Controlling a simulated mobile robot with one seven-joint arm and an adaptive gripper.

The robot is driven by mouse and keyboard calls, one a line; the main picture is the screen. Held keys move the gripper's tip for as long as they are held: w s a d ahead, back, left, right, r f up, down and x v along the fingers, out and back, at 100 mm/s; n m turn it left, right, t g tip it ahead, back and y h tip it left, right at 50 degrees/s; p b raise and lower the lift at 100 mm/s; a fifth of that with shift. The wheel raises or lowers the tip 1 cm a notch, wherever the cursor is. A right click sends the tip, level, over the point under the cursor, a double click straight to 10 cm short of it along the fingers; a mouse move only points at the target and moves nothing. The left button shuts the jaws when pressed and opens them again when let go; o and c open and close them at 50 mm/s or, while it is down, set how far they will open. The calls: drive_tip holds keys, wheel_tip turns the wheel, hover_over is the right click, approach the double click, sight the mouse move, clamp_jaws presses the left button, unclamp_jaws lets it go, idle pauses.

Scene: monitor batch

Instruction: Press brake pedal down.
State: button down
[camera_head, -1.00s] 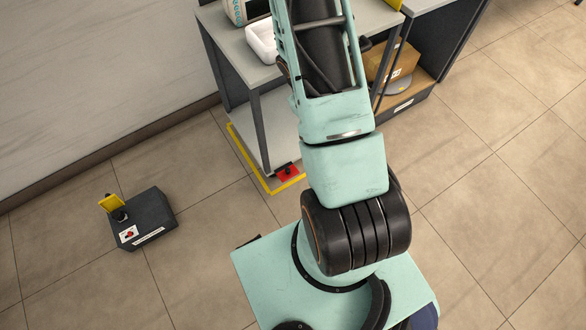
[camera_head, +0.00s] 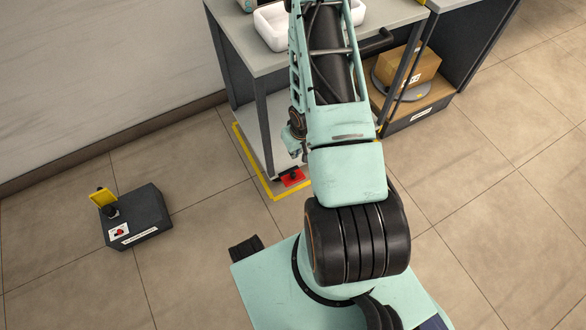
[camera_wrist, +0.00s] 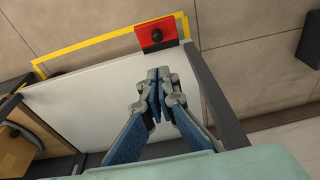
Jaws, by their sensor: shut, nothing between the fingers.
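The likely brake pedal is a red plate (camera_head: 292,177) with a dark round knob, low at the front corner of the table's bottom shelf. In the wrist view the red plate (camera_wrist: 149,28) is at the top centre, beyond my fingertips. My gripper (camera_wrist: 158,75) is shut and empty, over the pale shelf, with a visible gap in the picture between its tips and the plate. In the head view part of my gripper shows beside the table leg above the red plate, and my arm hides the rest.
A grey table (camera_head: 236,50) with dark legs holds a white tray (camera_head: 272,27). Yellow floor tape (camera_head: 255,172) edges its base. A dark box (camera_head: 138,217) with a yellow lever stands on the floor at left. A cardboard box (camera_head: 408,65) sits on a shelf at right. Floor between is clear.

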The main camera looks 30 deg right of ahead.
drive_tip(key=b, duration=0.5)
approach(294, 175)
drive_tip(key=w+f, duration=0.2)
drive_tip(key=f, duration=0.1)
drive_tip(key=w+f, duration=0.1)
drive_tip(key=f, duration=0.1)
drive_tip(key=shift+f, duration=0.15)
drive_tip(key=shift+s+f, duration=0.1)
drive_tip(key=shift+f, duration=0.6)
drive_tip(key=s+f+b, duration=0.2)
drive_tip(key=shift+s+d+f, duration=0.1)
drive_tip(key=shift+s+f, duration=0.2)
drive_tip(key=shift+s, duration=0.05)
drive_tip(key=shift+r, duration=0.1)
drive_tip(key=shift+w+r, duration=0.4)
drive_tip(key=shift+w, duration=0.3)
